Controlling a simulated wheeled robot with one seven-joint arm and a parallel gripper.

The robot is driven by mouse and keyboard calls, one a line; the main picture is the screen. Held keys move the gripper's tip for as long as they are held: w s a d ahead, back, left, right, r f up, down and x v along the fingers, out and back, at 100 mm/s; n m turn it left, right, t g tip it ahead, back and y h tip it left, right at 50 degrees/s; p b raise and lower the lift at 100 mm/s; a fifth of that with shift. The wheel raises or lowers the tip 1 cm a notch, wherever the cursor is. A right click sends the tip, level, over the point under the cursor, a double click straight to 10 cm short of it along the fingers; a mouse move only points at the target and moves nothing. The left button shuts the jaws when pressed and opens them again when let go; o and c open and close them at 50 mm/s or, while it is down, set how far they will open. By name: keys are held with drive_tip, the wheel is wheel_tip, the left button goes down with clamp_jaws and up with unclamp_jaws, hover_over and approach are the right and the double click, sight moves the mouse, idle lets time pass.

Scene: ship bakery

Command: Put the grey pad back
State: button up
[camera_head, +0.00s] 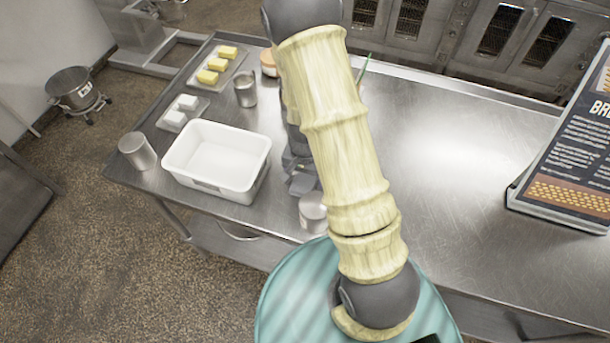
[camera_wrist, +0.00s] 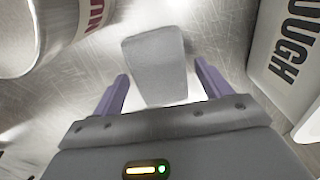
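The grey pad (camera_wrist: 155,65) is a flat, rounded slab lying on the metal surface in the wrist view. My gripper (camera_wrist: 161,69) is open, with one purple finger to each side of the pad's near part. The fingers look empty, and I cannot tell whether they touch the pad or how high they are above it. In the head view my arm hides most of the gripper, beside the white tub, and I cannot make out the pad there.
A white tub (camera_head: 215,186) stands on the steel table (camera_head: 455,150). Metal cups (camera_head: 245,92) (camera_head: 137,152) (camera_head: 313,215) stand around it. A tray (camera_head: 207,88) holds yellow blocks. A board (camera_head: 570,150) stands at right. In the wrist view, lettered containers (camera_wrist: 285,45) (camera_wrist: 60,25) flank the pad.

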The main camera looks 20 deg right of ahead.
sight(305, 182)
drive_tip(key=shift+r, duration=0.1)
wheel_tip(305, 182, up, 12)
idle(0.7)
idle(0.4)
drive_tip(key=s+r+n+t, duration=0.2)
drive_tip(key=s+r+n, duration=0.5)
drive_tip(key=r, duration=0.1)
drive_tip(key=shift+s+t, duration=0.3)
drive_tip(key=shift+s, duration=0.1)
drive_tip(key=shift+c, duration=0.4)
idle(0.6)
